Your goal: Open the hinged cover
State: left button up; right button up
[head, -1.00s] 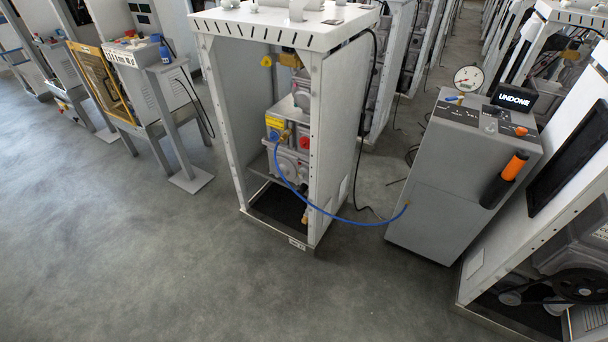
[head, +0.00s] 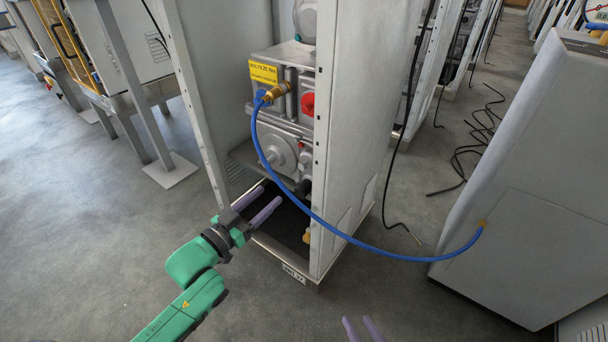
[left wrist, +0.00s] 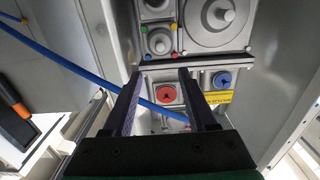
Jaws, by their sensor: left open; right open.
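No part is plainly a hinged cover. The open cabinet (head: 352,150) holds a grey dispenser unit (head: 283,150) with a red round part (head: 307,104), also in the left wrist view (left wrist: 166,94), and a blue round part (head: 262,96). My left gripper (head: 271,194) is open and empty at the cabinet's open front, below the unit in the head view. In the left wrist view its fingers (left wrist: 160,75) appear on either side of the red part; contact cannot be told. My right gripper (head: 358,322) shows only its open fingertips at the bottom edge, apart from the cabinet.
Black cables (head: 470,150) lie on the floor. A yellow-framed panel (head: 62,45) stands at the far left. Floor in front is clear.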

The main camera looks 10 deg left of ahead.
aim_at(301, 168)
pick_arm(q)
jog(key=b+x, duration=0.4)
jog(key=x, duration=0.8)
jog(key=shift+w, duration=0.35)
jog(key=shift+w+d, duration=0.2)
jog(key=shift+w, duration=0.05)
grip_shut()
pick_arm(e)
jog(key=shift+m+t, duration=0.3)
jog(key=shift+t, duration=0.2)
notch_tip(301, 168, down, 5)
jog(key=shift+f, duration=0.1)
